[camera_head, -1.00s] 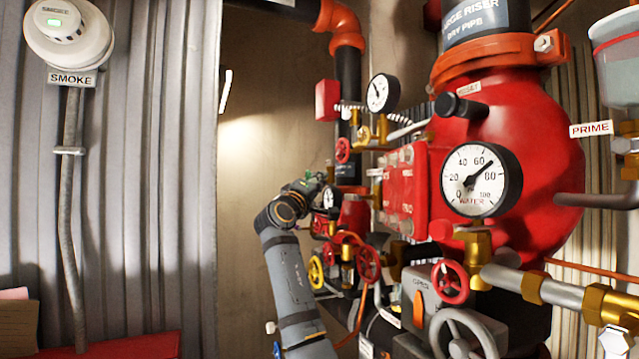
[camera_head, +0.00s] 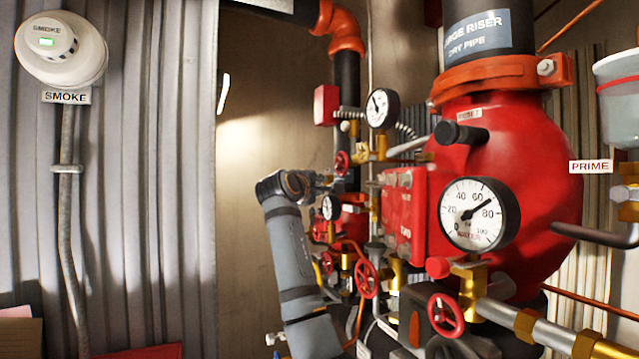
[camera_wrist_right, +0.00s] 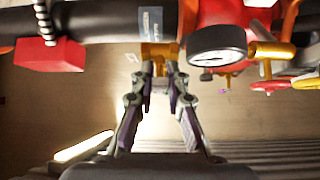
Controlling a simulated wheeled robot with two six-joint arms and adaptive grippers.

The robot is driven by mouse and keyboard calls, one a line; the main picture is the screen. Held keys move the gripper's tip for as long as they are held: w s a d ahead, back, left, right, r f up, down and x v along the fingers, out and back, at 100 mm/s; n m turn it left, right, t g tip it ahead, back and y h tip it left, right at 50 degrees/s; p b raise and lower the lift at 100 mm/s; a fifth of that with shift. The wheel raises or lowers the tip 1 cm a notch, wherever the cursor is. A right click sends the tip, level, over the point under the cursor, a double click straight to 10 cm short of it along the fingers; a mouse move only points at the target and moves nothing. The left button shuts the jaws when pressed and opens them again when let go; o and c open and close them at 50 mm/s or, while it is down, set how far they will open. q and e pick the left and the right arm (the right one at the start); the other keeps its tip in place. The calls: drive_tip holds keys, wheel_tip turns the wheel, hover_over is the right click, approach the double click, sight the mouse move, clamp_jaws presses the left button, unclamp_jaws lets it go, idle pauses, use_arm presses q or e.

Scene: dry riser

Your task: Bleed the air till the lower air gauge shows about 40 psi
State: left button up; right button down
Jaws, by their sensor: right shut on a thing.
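My right gripper (camera_head: 328,182) is at the pipework left of the red valve body; its fingers are small and dark there. In the right wrist view the right gripper (camera_wrist_right: 160,68) has its fingertips closed on a brass fitting (camera_wrist_right: 158,52) by a dark pipe. A small gauge (camera_head: 330,207), the lower of the two smaller ones, sits just below the gripper; its reading is too small to tell. The upper small gauge (camera_head: 380,108) has its needle pointing up and left. The large water gauge (camera_head: 479,214) reads a little above 70. My left gripper is out of view.
Red handwheels (camera_head: 367,279) and brass fittings crowd the space below and right of my right arm. The red dry-pipe valve body (camera_head: 535,165) fills the right. A smoke detector (camera_head: 62,48) is on the corrugated wall. Bare wall lies left of the gripper.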

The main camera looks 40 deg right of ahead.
drive_tip(key=c, duration=1.4)
unclamp_jaws()
drive_tip(key=shift+a, duration=0.1)
drive_tip(key=shift+o, duration=0.4)
drive_tip(key=v, duration=1.2)
drive_tip(key=shift+w, duration=0.1)
